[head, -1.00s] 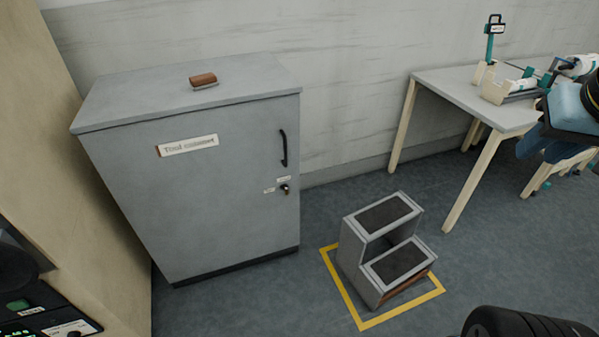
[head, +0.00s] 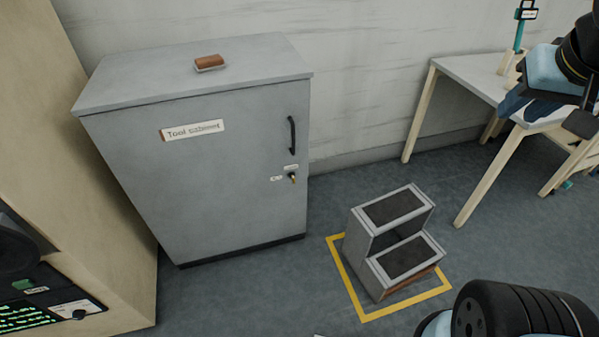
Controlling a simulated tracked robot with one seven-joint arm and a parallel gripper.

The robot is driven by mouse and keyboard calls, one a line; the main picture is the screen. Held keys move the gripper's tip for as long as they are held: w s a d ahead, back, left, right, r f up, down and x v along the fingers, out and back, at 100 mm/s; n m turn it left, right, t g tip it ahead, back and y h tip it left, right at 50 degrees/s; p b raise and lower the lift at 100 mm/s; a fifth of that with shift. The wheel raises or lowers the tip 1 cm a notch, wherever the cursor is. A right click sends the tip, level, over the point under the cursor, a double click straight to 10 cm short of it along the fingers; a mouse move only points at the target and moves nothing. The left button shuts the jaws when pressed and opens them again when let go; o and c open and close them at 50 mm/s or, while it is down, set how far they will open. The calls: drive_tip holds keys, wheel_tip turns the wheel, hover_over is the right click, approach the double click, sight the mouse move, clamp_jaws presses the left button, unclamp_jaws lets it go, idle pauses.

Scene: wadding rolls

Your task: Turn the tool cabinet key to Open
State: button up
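The grey tool cabinet (head: 200,190) stands at the left against the wall, its door shut. A nameplate (head: 192,130) is on the door and a black handle (head: 292,135) is near its right edge. Below the handle, a small brass-coloured key (head: 293,178) sits in the lock. Small white labels lie above and left of the key, too small to read; which way the key points is unclear. My gripper (head: 545,95) is at the upper right, in front of the table and well away from the key. Its fingers are not clear enough to show their opening.
A two-step stool (head: 372,262) stands in a yellow floor outline (head: 390,313) right of the cabinet. A brown-topped block (head: 209,62) lies on the cabinet. A table (head: 470,75) is at the right, a tan panel (head: 70,150) at the left. Floor before the cabinet is clear.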

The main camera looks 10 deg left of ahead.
drive_tip(key=w+a+f+n+t+y, duration=0.15)
drive_tip(key=w+a, duration=0.25)
drive_tip(key=w, duration=0.4)
drive_tip(key=w+a+f, duration=0.3)
drive_tip(key=w, duration=0.5)
drive_tip(key=w+a+f+n+t, duration=0.15)
drive_tip(key=w+a, duration=0.25)
drive_tip(key=w, duration=0.4)
drive_tip(key=w+a+f+t+y, duration=0.2)
drive_tip(key=w+a+f+y, duration=0.1)
drive_tip(key=w+a+f, duration=1.1)
drive_tip(key=s+a+f+n+t+y, duration=0.15)
drive_tip(key=a+f, duration=0.35)
drive_tip(key=f, duration=0.6)
drive_tip(key=s+a+f+t, duration=0.15)
drive_tip(key=a+f, duration=0.35)
drive_tip(key=f, duration=0.5)
drive_tip(key=s+a+f+n+t+y, duration=0.1)
drive_tip(key=s+a+f+y, duration=0.1)
drive_tip(key=s+f, duration=0.65)
drive_tip(key=s+a+f+n+y, duration=0.1)
drive_tip(key=s+f, duration=0.5)
drive_tip(key=f, duration=0.6)
drive_tip(key=shift+m, duration=0.25)
drive_tip(key=x, duration=1.3)
drive_tip(key=shift+w+a+r, duration=0.2)
drive_tip(key=shift+w, duration=0.1)
